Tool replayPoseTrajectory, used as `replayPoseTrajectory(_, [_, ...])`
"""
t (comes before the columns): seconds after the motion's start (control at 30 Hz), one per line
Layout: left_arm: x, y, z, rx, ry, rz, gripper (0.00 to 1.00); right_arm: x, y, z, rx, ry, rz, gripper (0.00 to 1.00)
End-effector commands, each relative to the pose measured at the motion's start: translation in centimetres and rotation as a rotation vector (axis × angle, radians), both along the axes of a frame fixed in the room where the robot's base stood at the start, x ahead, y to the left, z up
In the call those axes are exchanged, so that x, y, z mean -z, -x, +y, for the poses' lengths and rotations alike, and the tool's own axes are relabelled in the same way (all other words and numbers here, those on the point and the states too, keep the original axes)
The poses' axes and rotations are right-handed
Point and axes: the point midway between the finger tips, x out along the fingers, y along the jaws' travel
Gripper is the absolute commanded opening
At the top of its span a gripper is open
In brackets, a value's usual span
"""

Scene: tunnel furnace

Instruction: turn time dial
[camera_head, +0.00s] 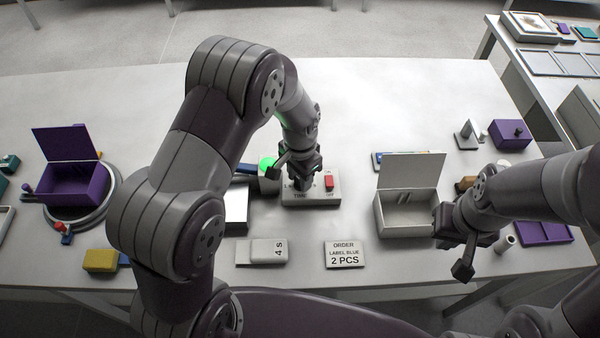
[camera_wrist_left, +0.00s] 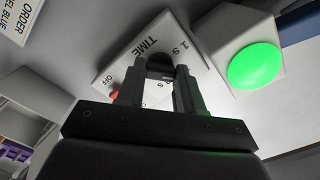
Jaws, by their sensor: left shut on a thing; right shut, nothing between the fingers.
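The time dial (camera_wrist_left: 160,65) is a dark knob on a light panel box (camera_head: 300,201) marked TIME, with a red ON/OFF switch (camera_head: 328,182) at its right in the head view. My left gripper (camera_head: 305,183) points down over the box and is shut on the dial. In the left wrist view its two fingers (camera_wrist_left: 155,90) stand on either side of the knob. The dial's pointer and part of its scale are hidden by the fingers; "1 S" shows beside it. My right gripper (camera_head: 463,270) is shut and empty, in front of the open white box.
A lit green lamp (camera_wrist_left: 254,67) stands beside the dial box. A "4 S" card (camera_head: 262,252) and an order sign (camera_head: 345,254) lie in front. The open white box (camera_head: 405,212) stands to the right, an open purple box (camera_head: 70,184) at the far left.

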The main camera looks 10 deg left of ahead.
Motion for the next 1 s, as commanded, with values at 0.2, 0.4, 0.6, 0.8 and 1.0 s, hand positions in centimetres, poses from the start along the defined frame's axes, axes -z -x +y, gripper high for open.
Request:
replayPoseTrajectory(0.2, [-0.21, -0.19, -0.03, 0.100, 0.001, -0.006, 0.06, -0.42, 0.00, 0.00, 0.000, 0.000, 0.000, 0.00])
replayPoseTrajectory(0.4, [-0.17, -0.21, -0.03, 0.148, 0.001, -0.007, 0.06, -0.52, 0.00, 0.00, 0.000, 0.000, 0.000, 0.00])
replayPoseTrajectory(0.6, [-0.16, -0.22, -0.04, 0.162, 0.000, -0.007, 0.06, -0.54, 0.00, 0.00, 0.000, 0.000, 0.000, 0.00])
replayPoseTrajectory(0.8, [-0.17, -0.24, -0.04, 0.162, 0.001, -0.008, 0.06, -0.53, 0.00, 0.00, 0.000, 0.000, 0.000, 0.00])
replayPoseTrajectory(1.0, [-0.15, -0.22, -0.04, 0.162, 0.001, -0.007, 0.62, -0.53, 0.00, 0.00, 0.000, 0.000, 0.000, 0.00])
